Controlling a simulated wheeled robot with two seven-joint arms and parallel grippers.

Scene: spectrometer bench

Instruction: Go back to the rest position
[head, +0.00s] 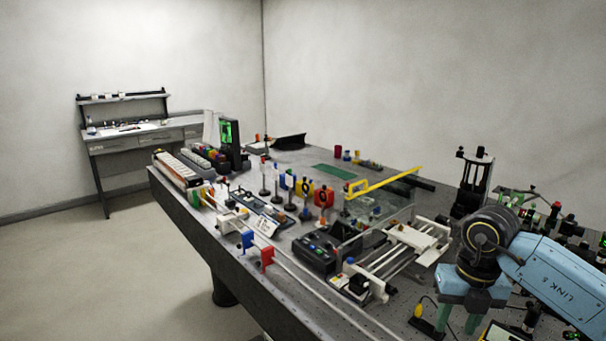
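My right gripper (458,319) is at the lower right, above the front right part of the bench. My blue arm reaches it from the right edge. It points down, and its two green fingers stand apart with nothing visible between them. The fingertips are near the bottom of the view, and I cannot tell how high they are over the bench top. My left gripper is not in view.
The optical bench (185,210) is crowded with posts, rails and boxes. A yellow bar (385,182) and a rail stage (405,245) stand left of my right gripper. A black post tower (473,180) stands behind it. Floor (110,265) is clear at left.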

